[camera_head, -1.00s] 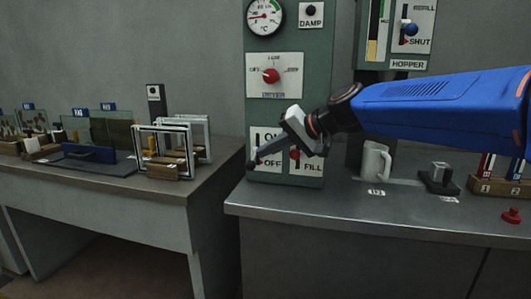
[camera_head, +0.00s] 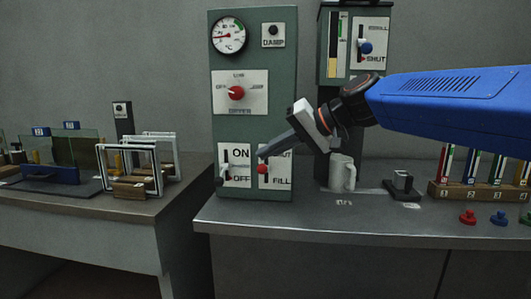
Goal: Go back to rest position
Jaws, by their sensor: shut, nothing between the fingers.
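My gripper (camera_head: 264,153) is at the end of my blue arm, which reaches in from the right. Its fingers are shut and empty, pointing down-left in front of the green control panel (camera_head: 253,48). The fingertips appear near the top of the FILL switch, whose red knob (camera_head: 263,169) sits just below them; I cannot tell whether they touch. The red dryer knob (camera_head: 236,93) is above, and the gauge (camera_head: 229,36) is at the top.
A white mug (camera_head: 342,173) stands under the hopper panel (camera_head: 332,45). Right of it are a small dark stand (camera_head: 403,186), a wooden rack of tubes (camera_head: 465,193) and coloured knobs (camera_head: 467,217). Frames (camera_head: 140,168) stand on the left table, across a gap.

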